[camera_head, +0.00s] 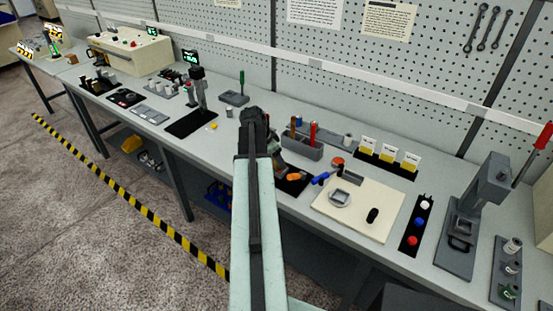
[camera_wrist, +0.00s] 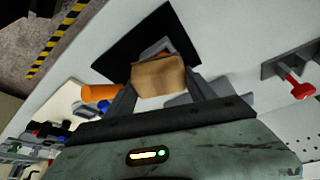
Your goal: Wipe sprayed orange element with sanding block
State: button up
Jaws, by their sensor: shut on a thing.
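The orange element (camera_head: 294,177) lies at the right part of a black mat (camera_head: 303,188) on the bench in the head view. In the wrist view, the orange element (camera_wrist: 100,93) shows as a short rounded piece just left of my gripper (camera_wrist: 160,92). My gripper is shut on a tan-brown sanding block (camera_wrist: 158,77), held between its two fingers over the black mat (camera_wrist: 122,52). The block appears beside the orange element, and I cannot tell whether they touch. In the head view, my arm hides most of the gripper and block.
A blue tool (camera_head: 321,178) lies right of the orange element, by a cream board (camera_head: 350,223). A grey bin (camera_head: 302,150) with red-handled tools stands behind. A grey holder (camera_wrist: 160,47) shows beyond the block. A press (camera_head: 478,195) stands at the right.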

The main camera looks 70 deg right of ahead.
jog(key=shift+r+p, duration=2.55)
jog(key=shift+r, duration=0.3)
notch_tip(320, 180, up, 3)
jog(key=p, duration=0.3)
jog(key=shift+r, duration=0.15)
jog(key=shift+f, duration=0.25)
